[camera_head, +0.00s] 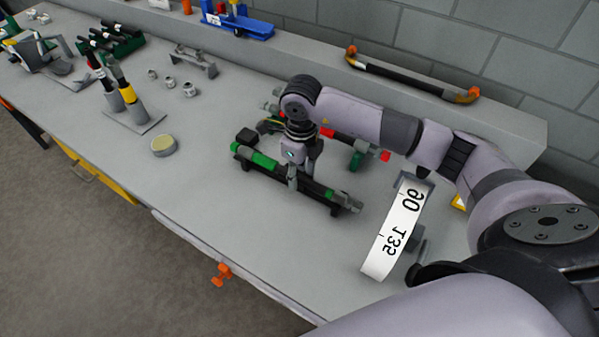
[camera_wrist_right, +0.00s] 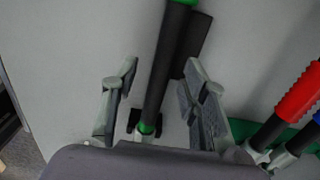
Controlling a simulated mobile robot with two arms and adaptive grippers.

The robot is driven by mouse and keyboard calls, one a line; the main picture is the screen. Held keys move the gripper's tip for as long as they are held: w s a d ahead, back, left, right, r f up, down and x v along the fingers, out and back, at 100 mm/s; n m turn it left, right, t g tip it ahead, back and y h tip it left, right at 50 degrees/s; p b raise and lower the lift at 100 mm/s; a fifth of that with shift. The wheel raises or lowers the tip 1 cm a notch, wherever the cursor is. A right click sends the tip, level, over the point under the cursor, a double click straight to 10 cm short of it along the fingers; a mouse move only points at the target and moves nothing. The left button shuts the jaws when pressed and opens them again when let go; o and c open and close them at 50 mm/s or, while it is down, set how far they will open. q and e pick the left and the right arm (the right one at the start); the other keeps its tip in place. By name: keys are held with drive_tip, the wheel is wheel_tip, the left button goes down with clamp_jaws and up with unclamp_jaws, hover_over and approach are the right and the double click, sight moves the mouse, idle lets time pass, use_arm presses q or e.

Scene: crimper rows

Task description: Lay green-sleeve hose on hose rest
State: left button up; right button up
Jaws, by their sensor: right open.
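The green-sleeve hose (camera_head: 262,160) is black with green bands and grey end fittings. It lies slantwise near the middle of the bench in the head view. My right gripper (camera_head: 292,182) points down over its middle. In the right wrist view the open fingers (camera_wrist_right: 158,88) stand on either side of the hose's black part (camera_wrist_right: 163,72). I cannot tell whether they touch it. A low grey stand with two raised ends (camera_head: 196,62) stands farther back left. It may be the hose rest, but I cannot tell for certain. My left gripper is out of view.
A red-sleeve hose (camera_wrist_right: 299,94) lies close beside, partly hidden by my arm in the head view. A curled white strip with numbers (camera_head: 393,232) stands to the right. A round tin (camera_head: 164,146) and grey fittings (camera_head: 189,89) are left. The bench's front middle is clear.

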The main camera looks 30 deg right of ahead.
wheel_tip(320, 180, up, 12)
drive_tip(key=shift+f, duration=0.25)
drive_tip(key=shift+f, duration=0.1)
idle(0.4)
